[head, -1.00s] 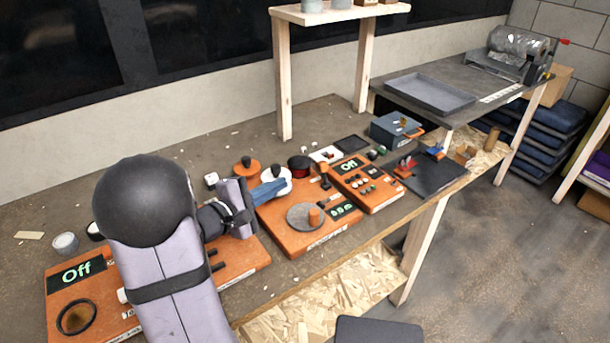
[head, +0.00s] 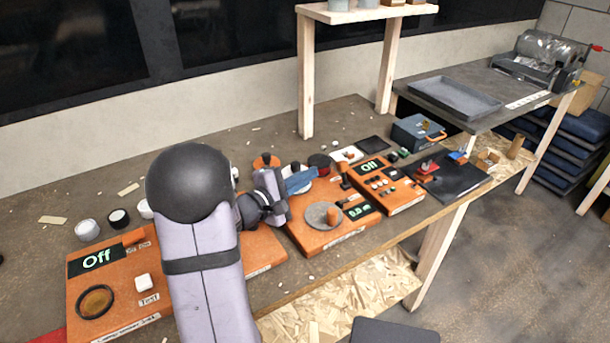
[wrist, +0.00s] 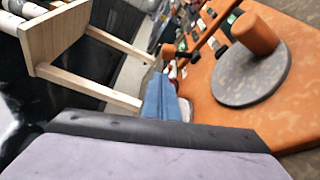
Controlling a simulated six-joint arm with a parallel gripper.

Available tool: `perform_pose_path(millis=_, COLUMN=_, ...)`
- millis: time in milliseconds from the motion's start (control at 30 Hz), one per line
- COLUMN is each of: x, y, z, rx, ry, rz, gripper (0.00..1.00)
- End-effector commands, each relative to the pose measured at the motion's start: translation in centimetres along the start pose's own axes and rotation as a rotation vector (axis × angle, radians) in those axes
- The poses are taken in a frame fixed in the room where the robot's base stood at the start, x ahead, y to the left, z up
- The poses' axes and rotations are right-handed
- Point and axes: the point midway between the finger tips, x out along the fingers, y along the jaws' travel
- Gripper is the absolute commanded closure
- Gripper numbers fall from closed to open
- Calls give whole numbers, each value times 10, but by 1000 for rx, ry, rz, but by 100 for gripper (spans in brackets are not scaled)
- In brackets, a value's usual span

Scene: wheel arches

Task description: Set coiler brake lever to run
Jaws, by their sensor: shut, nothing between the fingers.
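My gripper (head: 300,181) is shut and empty, its blue fingers pressed together above the middle orange panel (head: 312,240). In the wrist view the blue fingers (wrist: 160,98) point away, beside a grey disc with an orange knob (wrist: 255,33). In the head view that grey disc (head: 318,222) lies right of and below the fingers. A roller machine (head: 540,62) with a shiny roll and a red-tipped handle (head: 597,47) stands on the far right bench, well away from my gripper. No readable label marks the coiler brake lever, so I cannot tell which control it is.
A left orange panel (head: 110,308) reads "Off" and is partly hidden by my arm. Another orange panel (head: 398,199) also reads "Off". A blue box (head: 415,132), a black board (head: 462,183) and a grey tray (head: 455,98) lie farther right. A wooden shelf post (head: 305,85) stands behind.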

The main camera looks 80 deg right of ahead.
Motion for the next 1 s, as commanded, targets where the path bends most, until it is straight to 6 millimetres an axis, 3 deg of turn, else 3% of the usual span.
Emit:
perform_pose_path(millis=300, x=49, y=0, z=1, rx=0, ry=-2, rz=-2, gripper=100)
perform_pose_path(millis=500, x=67, y=1, z=1, rx=1, ry=-1, rz=0, gripper=100)
perform_pose_path(millis=1000, x=72, y=0, z=0, rx=1, ry=1, rz=0, gripper=100)
